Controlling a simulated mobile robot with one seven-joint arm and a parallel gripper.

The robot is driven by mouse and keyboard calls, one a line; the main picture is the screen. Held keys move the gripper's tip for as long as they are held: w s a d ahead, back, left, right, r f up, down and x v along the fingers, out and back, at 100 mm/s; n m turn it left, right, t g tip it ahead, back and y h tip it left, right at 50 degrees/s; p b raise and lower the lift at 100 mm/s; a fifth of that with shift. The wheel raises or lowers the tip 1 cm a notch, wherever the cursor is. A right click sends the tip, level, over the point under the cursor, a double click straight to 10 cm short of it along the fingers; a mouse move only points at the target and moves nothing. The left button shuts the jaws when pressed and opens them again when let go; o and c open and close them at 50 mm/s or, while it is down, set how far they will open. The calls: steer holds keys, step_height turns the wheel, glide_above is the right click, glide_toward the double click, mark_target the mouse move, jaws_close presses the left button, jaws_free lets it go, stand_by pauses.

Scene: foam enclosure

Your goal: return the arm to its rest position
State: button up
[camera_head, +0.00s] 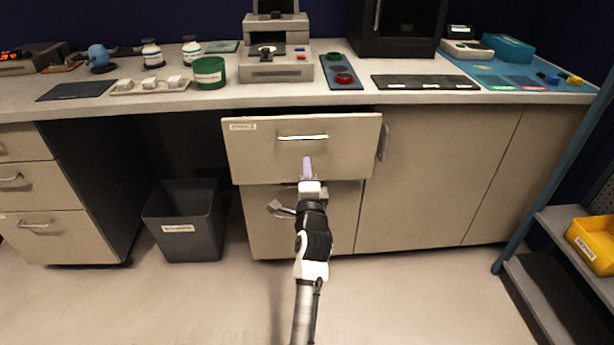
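My gripper (307,170) is at the end of my arm, which reaches up from the bottom middle of the head view. It is in front of the upper drawer (255,155) of the middle cabinet, below the drawer's bar handle (303,137). The gripper appears apart from the handle. A pale purple piece shows at its tip, and I cannot tell whether it is a fingertip or a held thing. The finger opening is too small to see. The upper drawer stands out a little from the cabinet.
A grey bin (184,222) stands on the floor left of the cabinet. A drawer unit (70,195) is at the left. A shelf with a yellow bin (592,243) is at the right. The worktop (215,97) holds several devices and jars. The front floor is clear.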

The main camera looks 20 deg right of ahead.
steer(key=shift+s+a+f, duration=0.15)
steer(key=shift+s, duration=0.5)
steer(key=shift+a, duration=0.1)
